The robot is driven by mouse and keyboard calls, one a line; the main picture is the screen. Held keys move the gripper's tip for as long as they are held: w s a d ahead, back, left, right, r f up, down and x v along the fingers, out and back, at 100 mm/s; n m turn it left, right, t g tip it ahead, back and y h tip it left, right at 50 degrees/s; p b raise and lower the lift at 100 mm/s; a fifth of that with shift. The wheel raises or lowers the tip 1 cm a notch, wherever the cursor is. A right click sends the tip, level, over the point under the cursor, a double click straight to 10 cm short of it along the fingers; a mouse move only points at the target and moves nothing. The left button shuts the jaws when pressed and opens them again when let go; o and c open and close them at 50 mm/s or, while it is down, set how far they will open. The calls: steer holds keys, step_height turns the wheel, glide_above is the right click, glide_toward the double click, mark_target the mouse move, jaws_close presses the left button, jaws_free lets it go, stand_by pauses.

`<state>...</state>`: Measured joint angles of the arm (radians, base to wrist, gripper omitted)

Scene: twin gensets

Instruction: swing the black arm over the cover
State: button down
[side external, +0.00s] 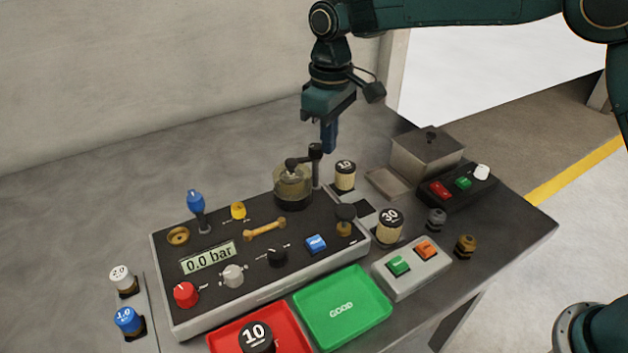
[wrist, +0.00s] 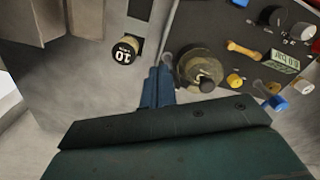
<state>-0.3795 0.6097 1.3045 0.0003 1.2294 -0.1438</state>
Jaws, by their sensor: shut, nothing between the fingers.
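The black arm (side external: 303,160) runs from the top of a slim upright post to a dark knob above the cover. The cover (side external: 293,187) is a clear yellowish cylinder at the back of the black panel; it also shows in the wrist view (wrist: 197,66), with a dark round knob over its near edge. My gripper (side external: 329,150) points down with its blue fingers shut and empty, just beside the post top. In the wrist view its fingers (wrist: 158,88) lie left of the cover. I cannot tell whether they touch the arm or post.
A grey lidded box (side external: 428,153) is at the back right. The panel (side external: 160,270) carries several knobs. Red and green (side external: 342,306) trays lie in front.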

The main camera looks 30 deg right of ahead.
steer(key=shift+s+d, duration=0.15)
steer(key=shift+d, duration=0.15)
stand_by(0.8)
step_height(320, 180, up, 6)
stand_by(0.8)
